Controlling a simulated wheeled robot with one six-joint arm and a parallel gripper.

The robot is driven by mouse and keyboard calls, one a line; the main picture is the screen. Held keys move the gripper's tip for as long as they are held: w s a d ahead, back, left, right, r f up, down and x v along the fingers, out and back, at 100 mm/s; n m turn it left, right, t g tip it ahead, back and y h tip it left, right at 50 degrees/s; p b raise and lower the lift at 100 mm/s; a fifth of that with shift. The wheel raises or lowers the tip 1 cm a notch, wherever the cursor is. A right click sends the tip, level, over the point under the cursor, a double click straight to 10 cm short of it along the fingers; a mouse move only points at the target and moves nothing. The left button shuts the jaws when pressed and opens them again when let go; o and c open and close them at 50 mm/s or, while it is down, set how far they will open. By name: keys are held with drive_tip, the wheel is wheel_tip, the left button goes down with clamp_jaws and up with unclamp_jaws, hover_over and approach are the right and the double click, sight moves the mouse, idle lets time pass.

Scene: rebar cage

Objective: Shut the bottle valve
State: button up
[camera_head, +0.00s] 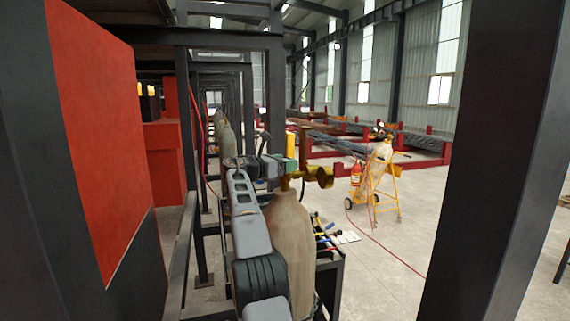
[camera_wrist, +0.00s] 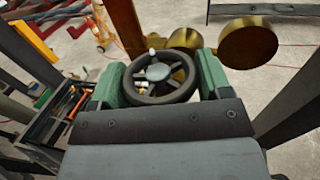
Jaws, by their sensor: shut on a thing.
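The bottle (camera_head: 290,245) is a tall beige cylinder standing upright at the middle of the head view. Its brass valve (camera_head: 318,177) sits on top, and round brass parts (camera_wrist: 249,43) show beyond the wheel in the wrist view. The valve's black spoked handwheel (camera_wrist: 158,72) has a grey hub. My gripper (camera_wrist: 160,80) has green fingers, one on each side of the wheel, and is shut on it. In the head view my gripper (camera_head: 272,166) reaches the valve from the left; the wheel is mostly hidden there.
A dark bench (camera_head: 330,270) with tools stands beside the bottle. Dark steel posts (camera_head: 495,150) flank the view, and a red panel (camera_head: 98,130) is at left. A yellow cart (camera_head: 377,185) with a bottle stands on the open floor behind.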

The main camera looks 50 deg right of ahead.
drive_tip(key=o, duration=0.9)
drive_tip(key=w+a+b, duration=0.1)
drive_tip(key=a, duration=0.8)
drive_tip(key=w+a+b, duration=0.1)
drive_tip(key=a, duration=0.3)
drive_tip(key=shift+w+a+b, duration=0.25)
drive_tip(key=shift+w+b, duration=0.05)
drive_tip(key=shift+b, duration=0.05)
